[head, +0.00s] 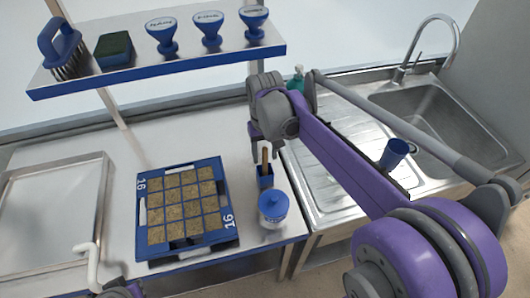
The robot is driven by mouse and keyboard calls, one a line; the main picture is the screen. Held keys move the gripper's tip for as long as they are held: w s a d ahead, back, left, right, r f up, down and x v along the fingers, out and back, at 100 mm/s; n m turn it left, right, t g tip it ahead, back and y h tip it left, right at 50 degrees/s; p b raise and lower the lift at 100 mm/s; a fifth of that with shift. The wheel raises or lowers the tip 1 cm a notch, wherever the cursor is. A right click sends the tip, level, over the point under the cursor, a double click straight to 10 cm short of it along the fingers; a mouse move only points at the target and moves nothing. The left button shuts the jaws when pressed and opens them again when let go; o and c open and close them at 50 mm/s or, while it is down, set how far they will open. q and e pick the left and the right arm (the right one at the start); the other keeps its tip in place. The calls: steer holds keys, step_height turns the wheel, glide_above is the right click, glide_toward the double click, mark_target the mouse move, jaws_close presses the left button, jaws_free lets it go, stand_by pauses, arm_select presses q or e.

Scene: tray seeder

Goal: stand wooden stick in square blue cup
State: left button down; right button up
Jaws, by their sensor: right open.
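The wooden stick (265,157) is upright, with its lower end inside the square blue cup (265,182) on the bench, right of the seed tray. My right gripper (266,143) is open around or just above the top of the stick. I cannot tell whether a finger touches it. The inside of the cup is too small to make out.
A blue-lidded white jar (272,208) stands just in front of the cup. The blue seed tray (228,243) lies left of it, and a metal tray (104,200) farther left. A shelf (190,61) with tools is above. Another blue cup (394,153) is by the sink (432,112).

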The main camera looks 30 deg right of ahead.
steer(key=shift+r, duration=0.15)
step_height(320, 180, up, 11)
steer(key=shift+f+p, duration=0.2)
steer(key=shift+p, duration=0.15)
arm_select(q)
steer(key=shift+w+r, duration=0.2)
steer(key=shift+r, duration=0.25)
arm_select(e)
steer(key=shift+f, duration=0.1)
stand_by(0.4)
